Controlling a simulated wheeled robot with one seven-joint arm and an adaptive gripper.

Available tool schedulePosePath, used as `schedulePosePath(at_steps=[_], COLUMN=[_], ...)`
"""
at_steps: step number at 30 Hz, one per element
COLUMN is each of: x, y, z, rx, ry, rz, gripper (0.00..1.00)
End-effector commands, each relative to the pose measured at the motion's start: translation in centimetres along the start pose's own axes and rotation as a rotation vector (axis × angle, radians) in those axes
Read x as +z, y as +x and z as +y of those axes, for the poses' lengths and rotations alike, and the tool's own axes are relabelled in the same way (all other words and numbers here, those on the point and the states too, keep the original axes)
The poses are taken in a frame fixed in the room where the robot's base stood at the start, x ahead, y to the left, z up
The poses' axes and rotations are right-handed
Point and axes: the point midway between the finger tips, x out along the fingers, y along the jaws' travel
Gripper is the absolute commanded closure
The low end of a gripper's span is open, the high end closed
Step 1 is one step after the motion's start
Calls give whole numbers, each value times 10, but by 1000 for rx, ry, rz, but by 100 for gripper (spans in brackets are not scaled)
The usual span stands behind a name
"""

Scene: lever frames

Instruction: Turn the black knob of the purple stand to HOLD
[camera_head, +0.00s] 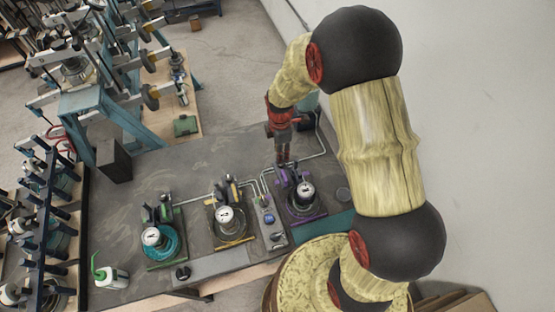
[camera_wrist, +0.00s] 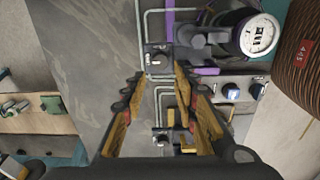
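The purple stand (camera_head: 308,218) is the rightmost of three gauge stands on the grey table; its round white gauge also shows in the wrist view (camera_wrist: 260,36). In the wrist view a black knob (camera_wrist: 158,58) sits on a small dark block beside the stand's purple edge. Its labels are too small to read. My gripper (camera_head: 283,158) points down over the far side of the purple stand. In the wrist view its fingers (camera_wrist: 161,80) are spread wide and empty, with the knob just beyond and between the tips; contact is not visible.
The yellow stand (camera_head: 235,243) and the green stand (camera_head: 165,262) stand to the left. A grey control box (camera_head: 269,225) with knobs sits beside the purple stand. Thin pipes (camera_head: 225,190) run along the table.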

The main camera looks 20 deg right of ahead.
Motion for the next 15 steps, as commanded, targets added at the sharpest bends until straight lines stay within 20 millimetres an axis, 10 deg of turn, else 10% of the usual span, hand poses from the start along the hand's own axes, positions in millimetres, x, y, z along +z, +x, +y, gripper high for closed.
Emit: schedulePosePath(at_steps=[15], x=[0], y=[63], z=[-1], rx=[0], ry=[3], rz=[0], gripper=[71])
